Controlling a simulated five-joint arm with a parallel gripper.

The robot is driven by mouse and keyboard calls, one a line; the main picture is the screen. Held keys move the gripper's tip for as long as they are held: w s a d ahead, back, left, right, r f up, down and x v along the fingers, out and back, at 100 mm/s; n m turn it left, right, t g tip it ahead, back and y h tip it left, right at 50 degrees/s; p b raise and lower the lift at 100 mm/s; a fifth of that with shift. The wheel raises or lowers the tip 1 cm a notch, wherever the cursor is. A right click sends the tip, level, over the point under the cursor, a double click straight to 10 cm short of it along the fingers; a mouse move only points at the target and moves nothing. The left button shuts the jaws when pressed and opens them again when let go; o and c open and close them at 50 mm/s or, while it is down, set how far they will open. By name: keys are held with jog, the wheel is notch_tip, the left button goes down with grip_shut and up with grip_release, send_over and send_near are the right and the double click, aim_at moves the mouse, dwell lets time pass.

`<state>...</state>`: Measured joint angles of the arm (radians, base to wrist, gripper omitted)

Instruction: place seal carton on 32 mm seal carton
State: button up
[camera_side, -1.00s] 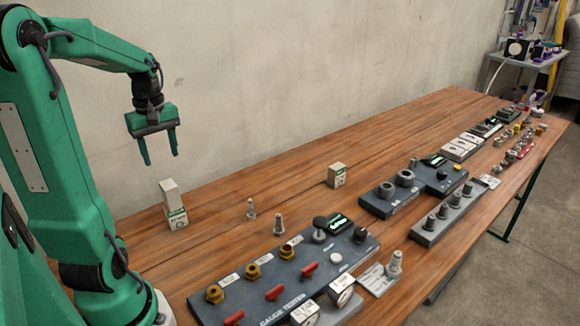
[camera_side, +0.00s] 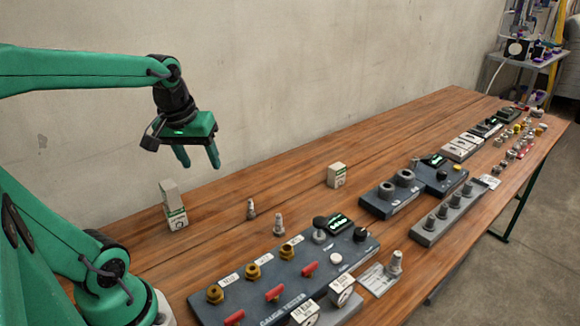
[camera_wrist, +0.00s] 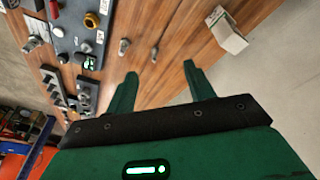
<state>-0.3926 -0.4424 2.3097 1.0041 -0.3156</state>
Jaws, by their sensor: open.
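Two white-and-green cartons appear stacked at the left of the bench in the side view. The upper seal carton (camera_side: 170,192) stands on the lower 32 mm seal carton (camera_side: 177,220), looking slightly turned on it. The stack also shows at the upper right in the wrist view (camera_wrist: 228,32), where the two cartons are hard to tell apart. My gripper (camera_side: 199,165) is open and empty, above and to the right of the stack, touching neither carton. Its two fingers spread apart in the wrist view (camera_wrist: 159,80).
A separate small carton (camera_side: 336,176) stands farther along the bench. Two metal fittings (camera_side: 251,209) (camera_side: 279,224) stand between the stack and the gauge tester panel (camera_side: 290,272). More blocks (camera_side: 403,190) with parts sit beyond. The wooden strip along the wall is mostly clear.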

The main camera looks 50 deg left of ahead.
jog(key=s+d+m+t+h, duration=0.1)
jog(key=s+d+m+t, duration=0.1)
jog(key=d+m, duration=0.6)
jog(key=shift+s+d+r+t, duration=0.25)
jog(key=shift+d+t, duration=0.15)
jog(key=shift+d, duration=0.8)
